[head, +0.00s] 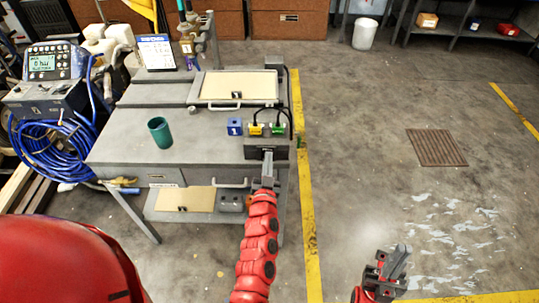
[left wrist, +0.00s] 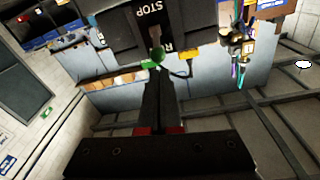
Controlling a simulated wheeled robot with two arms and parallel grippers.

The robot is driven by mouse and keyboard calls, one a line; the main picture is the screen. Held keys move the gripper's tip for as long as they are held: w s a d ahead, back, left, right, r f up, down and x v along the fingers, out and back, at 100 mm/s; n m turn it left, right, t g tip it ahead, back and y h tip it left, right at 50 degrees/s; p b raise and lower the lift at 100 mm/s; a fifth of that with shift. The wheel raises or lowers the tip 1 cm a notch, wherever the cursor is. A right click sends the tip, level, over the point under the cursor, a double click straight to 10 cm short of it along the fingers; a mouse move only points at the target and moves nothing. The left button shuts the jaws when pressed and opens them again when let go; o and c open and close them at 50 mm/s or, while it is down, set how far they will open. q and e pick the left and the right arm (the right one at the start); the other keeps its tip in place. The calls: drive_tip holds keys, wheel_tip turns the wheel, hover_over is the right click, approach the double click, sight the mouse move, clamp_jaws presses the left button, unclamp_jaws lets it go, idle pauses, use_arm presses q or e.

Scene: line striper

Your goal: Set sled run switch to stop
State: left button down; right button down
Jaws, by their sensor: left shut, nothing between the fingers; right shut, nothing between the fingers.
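The dark switch box (head: 265,152) sits at the right front edge of the grey bench. In the left wrist view its dark panel (left wrist: 115,30) carries the word STOP and, lower, a label starting with R, the rest hidden. A green round part (left wrist: 158,54) shows beside the R, just past my left fingertips. My left gripper (head: 267,168) is shut and empty, right at the front of the box; its fingers also show in the left wrist view (left wrist: 158,75). I cannot tell whether they touch it, nor the switch's position. My right gripper (head: 402,256) is shut and empty over the floor, away from the bench.
On the bench (head: 210,120) stand a teal cup (head: 160,132), a blue block (head: 234,126), and yellow (head: 256,129) and green (head: 278,129) plugs with black cables behind the box. A drawer handle (head: 232,184) juts out at the front. Floor to the right is open.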

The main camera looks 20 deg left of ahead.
use_arm(q)
drive_tip(key=shift+s+f, duration=0.1)
drive_tip(key=shift+f, duration=0.25)
drive_tip(key=f+t+b, duration=0.1)
drive_tip(key=t+b, duration=0.1)
drive_tip(key=b, duration=0.4)
drive_tip(key=f+t+b, duration=0.2)
drive_tip(key=t+b, duration=0.1)
drive_tip(key=b, duration=0.4)
drive_tip(key=s+f+m+t+y+b, duration=0.1)
drive_tip(key=t+b, duration=0.2)
drive_tip(key=b, duration=0.3)
drive_tip(key=shift+d+f+b, duration=0.1)
drive_tip(key=shift+f+b, duration=0.2)
drive_tip(key=shift+f, duration=0.05)
idle(0.5)
drive_tip(key=shift+r, duration=0.1)
